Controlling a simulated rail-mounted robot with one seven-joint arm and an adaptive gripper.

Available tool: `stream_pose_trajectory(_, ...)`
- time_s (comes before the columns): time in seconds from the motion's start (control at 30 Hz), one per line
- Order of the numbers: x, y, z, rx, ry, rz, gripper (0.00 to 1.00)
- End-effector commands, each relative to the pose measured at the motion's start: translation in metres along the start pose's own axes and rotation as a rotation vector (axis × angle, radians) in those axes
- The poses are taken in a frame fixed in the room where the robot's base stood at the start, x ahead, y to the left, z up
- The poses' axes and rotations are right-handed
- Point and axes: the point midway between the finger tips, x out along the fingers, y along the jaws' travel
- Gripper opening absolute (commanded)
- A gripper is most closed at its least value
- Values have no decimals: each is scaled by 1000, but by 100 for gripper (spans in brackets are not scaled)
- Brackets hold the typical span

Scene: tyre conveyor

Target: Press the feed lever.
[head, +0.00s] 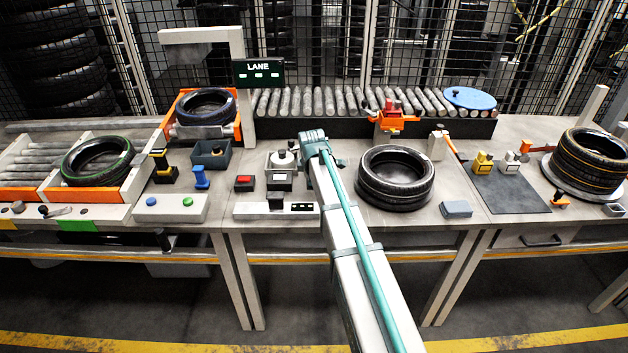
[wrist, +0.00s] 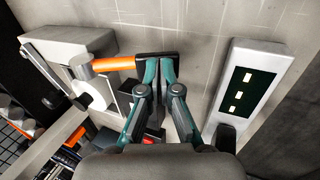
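An orange lever (wrist: 115,63) with a black grip (wrist: 141,61) shows in the wrist view. It runs sideways from a grey hub (wrist: 80,66) on a pale housing. My gripper (wrist: 160,67) has its two teal fingers drawn together, with the tips at the black grip. I cannot tell whether they touch it or are just above it. In the head view my arm reaches over the middle bench, and its upper end hides my fingers and this lever. Another orange lever (head: 455,150) stands on a white post (head: 437,146) farther right.
A pale base with a dark three-light panel (wrist: 240,90) lies right of my fingers in the wrist view. In the head view, a red button box (head: 245,183) and a black tyre (head: 396,176) flank my arm. Rollers and a LANE sign (head: 258,72) stand behind.

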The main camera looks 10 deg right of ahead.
Motion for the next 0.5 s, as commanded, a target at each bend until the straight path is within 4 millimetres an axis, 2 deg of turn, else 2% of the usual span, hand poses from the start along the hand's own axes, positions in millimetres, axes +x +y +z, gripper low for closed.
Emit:
stream_pose_trajectory(0.3, 1, -2, -1, 0, 2, -5, 0)
stream_pose_trajectory(0.5, -16, 0, -1, 0, 2, -4, 0)
